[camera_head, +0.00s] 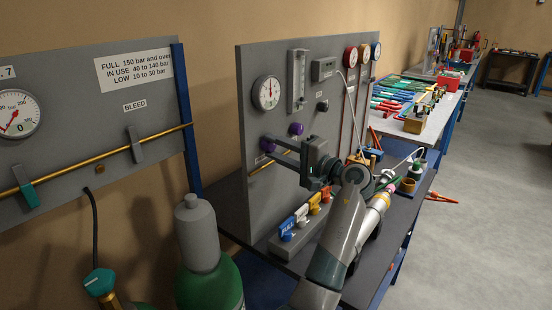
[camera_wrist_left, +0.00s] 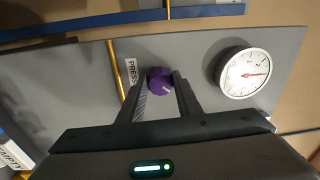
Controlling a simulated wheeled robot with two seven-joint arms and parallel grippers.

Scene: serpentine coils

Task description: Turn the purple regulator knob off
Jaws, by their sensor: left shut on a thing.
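The purple regulator knob (camera_head: 266,145) sits low on the grey upright panel (camera_head: 258,200), below a round white gauge (camera_head: 267,92). My left gripper (camera_head: 270,150) reaches the panel from the right and is shut on this knob. In the left wrist view the purple knob (camera_wrist_left: 160,80) sits between the two dark fingertips, which press on its sides. A white mark shows on the knob's face. A second purple knob (camera_head: 296,129) is on the same panel, just up and right of the gripper, and is free. My right gripper does not show.
A brass pipe (camera_wrist_left: 117,70) and a partly hidden label (camera_wrist_left: 130,73) are beside the knob. A green gas cylinder with a grey cap (camera_head: 197,235) stands at left front. A workbench with tools extends behind.

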